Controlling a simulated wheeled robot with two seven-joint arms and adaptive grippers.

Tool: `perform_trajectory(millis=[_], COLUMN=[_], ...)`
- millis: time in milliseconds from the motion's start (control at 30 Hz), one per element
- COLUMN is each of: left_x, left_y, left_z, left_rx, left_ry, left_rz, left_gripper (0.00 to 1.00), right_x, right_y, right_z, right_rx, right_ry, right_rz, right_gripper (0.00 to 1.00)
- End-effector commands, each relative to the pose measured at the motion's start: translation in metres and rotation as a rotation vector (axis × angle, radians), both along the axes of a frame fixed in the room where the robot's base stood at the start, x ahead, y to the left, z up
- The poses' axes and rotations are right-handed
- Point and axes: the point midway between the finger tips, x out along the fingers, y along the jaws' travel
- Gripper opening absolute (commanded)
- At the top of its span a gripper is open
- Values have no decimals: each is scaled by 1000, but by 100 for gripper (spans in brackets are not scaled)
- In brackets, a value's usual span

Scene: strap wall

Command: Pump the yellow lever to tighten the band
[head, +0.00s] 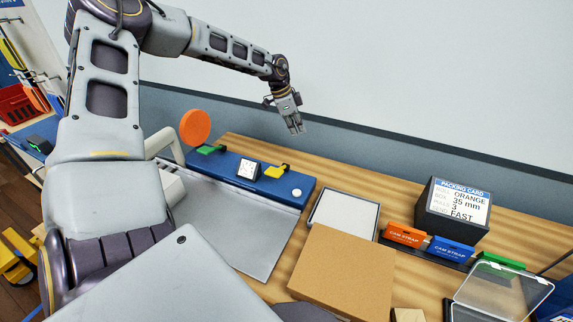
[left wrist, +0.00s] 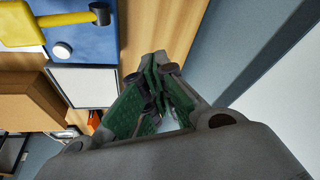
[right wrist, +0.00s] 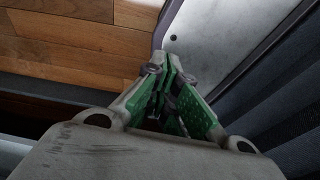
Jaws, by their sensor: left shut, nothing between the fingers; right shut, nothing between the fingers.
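The yellow lever (head: 276,171) sits on the blue base (head: 225,174) near its right end. An orange disc (head: 195,127) stands at the base's left end, above a green part (head: 210,150). A small dial (head: 248,170) and a white button (head: 296,192) are on the base. My left gripper (head: 297,130) is shut and empty, in the air behind and above the lever, apart from it. My right gripper (right wrist: 166,72) is shut and empty, low beside my body.
A cardboard box (head: 345,262) and a white-topped tray (head: 343,216) stand right of the base. A packing card (head: 460,201) reads orange, 35 mm, 3, fast. Orange (head: 404,234) and blue (head: 450,249) cam strap boxes stand before it. A grey mat (head: 240,232) lies in front of the base.

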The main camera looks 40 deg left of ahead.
Motion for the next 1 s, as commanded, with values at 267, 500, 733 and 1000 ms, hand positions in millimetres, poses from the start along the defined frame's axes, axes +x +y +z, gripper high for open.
perform_trajectory(millis=[267,500,733,1000], left_x=[-8,-19,-30,-39], left_y=[-2,-6,-9,-13], left_z=[-14,-32,-50,-68], left_rx=[-1,-1,-1,0], left_ry=[1,1,0,-1], left_rz=[2,1,2,0], left_gripper=[0,0,0,0], right_x=[3,5,6,8], right_y=[-9,-13,-8,-4], right_z=[-1,-2,-2,-12], right_rx=[-10,-13,-8,-4], right_ry=[-4,-6,-7,-10], right_rz=[3,4,2,1], right_gripper=[0,0,0,0])
